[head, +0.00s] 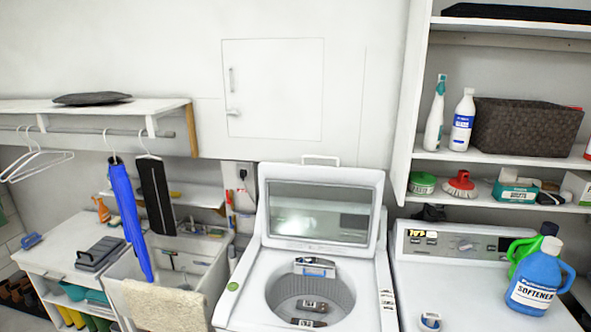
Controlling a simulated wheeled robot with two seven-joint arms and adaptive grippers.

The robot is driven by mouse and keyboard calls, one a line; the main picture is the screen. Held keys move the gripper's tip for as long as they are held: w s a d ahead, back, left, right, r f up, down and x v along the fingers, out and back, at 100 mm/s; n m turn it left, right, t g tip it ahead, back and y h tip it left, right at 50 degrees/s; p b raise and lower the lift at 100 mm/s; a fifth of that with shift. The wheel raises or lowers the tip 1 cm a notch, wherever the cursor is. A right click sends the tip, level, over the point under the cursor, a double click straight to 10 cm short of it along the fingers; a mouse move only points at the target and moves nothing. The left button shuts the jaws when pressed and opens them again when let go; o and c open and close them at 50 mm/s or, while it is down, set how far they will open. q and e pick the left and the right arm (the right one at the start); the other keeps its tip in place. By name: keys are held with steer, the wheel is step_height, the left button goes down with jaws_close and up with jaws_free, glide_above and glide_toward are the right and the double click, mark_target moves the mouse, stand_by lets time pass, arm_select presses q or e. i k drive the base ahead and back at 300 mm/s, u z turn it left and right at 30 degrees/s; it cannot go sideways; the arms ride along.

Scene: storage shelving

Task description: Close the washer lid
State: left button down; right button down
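The top-loading washer (240,308) stands at the bottom centre of the head view. Its lid (320,243) is open and stands up at the back, leaning against or near the wall. The lid has a white frame and a glass window (318,212). The round grey drum (345,297) shows below it, with a few small dark and grey parts inside that I cannot make out. The washer's front is cut off by the picture edge. Neither of my grippers shows in this view.
A second white machine (450,290) on the right bears a blue softener bottle (538,277) and a green bottle. Shelves (500,155) with bottles and a dark basket (527,127) stand above it. A sink (190,250) with a towel (165,305) is left of the washer.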

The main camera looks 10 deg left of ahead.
mark_target(373, 180)
steer(key=k, duration=0.75)
steer(key=u, duration=0.7)
steer(key=i, duration=1.45)
steer(key=z, duration=0.4)
